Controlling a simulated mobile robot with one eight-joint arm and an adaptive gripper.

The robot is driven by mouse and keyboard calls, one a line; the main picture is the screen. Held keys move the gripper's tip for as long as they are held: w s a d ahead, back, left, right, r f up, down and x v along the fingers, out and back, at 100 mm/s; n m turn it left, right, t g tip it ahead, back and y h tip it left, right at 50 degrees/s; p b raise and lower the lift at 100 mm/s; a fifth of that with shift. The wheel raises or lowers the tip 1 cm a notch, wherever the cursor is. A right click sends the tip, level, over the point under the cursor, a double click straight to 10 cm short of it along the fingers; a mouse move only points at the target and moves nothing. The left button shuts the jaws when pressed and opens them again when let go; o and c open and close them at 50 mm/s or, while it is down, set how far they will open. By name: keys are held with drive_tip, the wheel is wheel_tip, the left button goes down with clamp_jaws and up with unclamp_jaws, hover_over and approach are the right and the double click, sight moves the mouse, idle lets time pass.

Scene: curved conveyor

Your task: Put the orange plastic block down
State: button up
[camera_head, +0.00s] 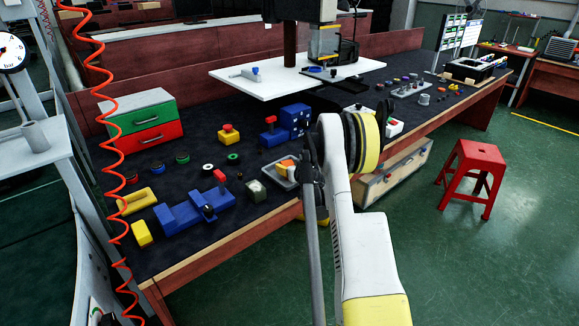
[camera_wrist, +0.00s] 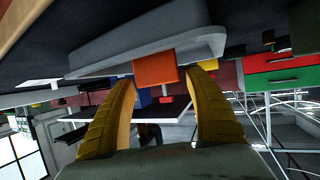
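A gap shows between the block and the right finger; the left fingertip overlaps the block's edge, and contact there cannot be told. In the head view the orange block (camera_head: 286,163) shows at the grey tray (camera_head: 281,181) on the dark table, and my arm hides most of the gripper.
A green-and-red drawer box (camera_head: 140,120) stands farther back. A white raised board (camera_head: 290,80) is behind. A red stool (camera_head: 473,172) stands on the floor.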

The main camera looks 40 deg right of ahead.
drive_tip(key=shift+s+r, duration=0.15)
drive_tip(key=shift+r, duration=0.1)
drive_tip(key=p+v, duration=0.4)
drive_tip(key=v, duration=0.7)
drive_tip(key=s+a+r+n+g+y, duration=0.1)
drive_tip(key=s+a+r, duration=0.1)
drive_tip(key=a+r, duration=0.55)
drive_tip(key=s+a+r+n+g+y, duration=0.15)
drive_tip(key=a+r, duration=0.25)
drive_tip(key=a, duration=0.6)
drive_tip(key=s+a+r+y, duration=0.2)
drive_tip(key=a+r, duration=0.3)
drive_tip(key=a, duration=0.4)
drive_tip(key=s+a+n+g, duration=0.1)
drive_tip(key=s+a, duration=0.6)
drive_tip(key=s, duration=0.4)
drive_tip(key=s+a+r+g, duration=0.1)
drive_tip(key=s+a+g, duration=0.1)
drive_tip(key=s+a, duration=0.5)
drive_tip(key=s, duration=0.3)
drive_tip(key=shift+s+n, duration=0.35)
drive_tip(key=shift+s, duration=0.05)
